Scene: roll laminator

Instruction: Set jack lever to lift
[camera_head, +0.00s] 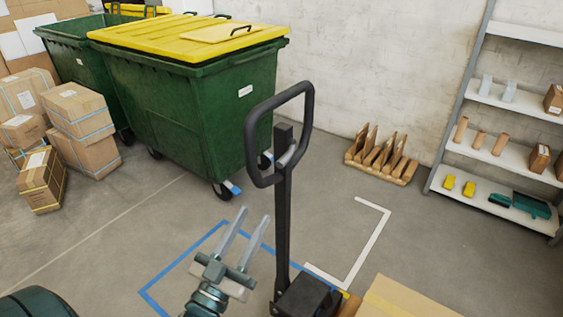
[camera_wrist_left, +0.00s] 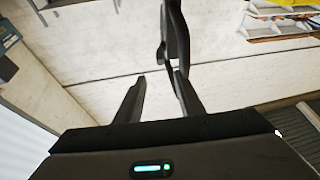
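The pallet jack's black handle (camera_head: 281,230) stands upright with a loop grip (camera_head: 251,145) at its top. A small grey jack lever (camera_head: 287,156) shows inside the loop at its lower part; its exact setting is hard to tell. My left gripper (camera_head: 255,212) is open and empty, left of the handle shaft and below the loop, its fingers pointing up. In the left wrist view, the black handle part (camera_wrist_left: 175,35) lies beyond the fingertips, in line with the right-hand finger of the open gripper (camera_wrist_left: 159,75). The jack lever cannot be made out there. My right gripper is not in view.
Green bins with yellow lids (camera_head: 190,110) stand behind, with stacked cardboard boxes (camera_head: 80,120) at left. A shelf (camera_head: 500,150) is at right, and a wooden rack (camera_head: 380,158) stands by the wall. A tan box (camera_head: 405,298) sits near the jack's base.

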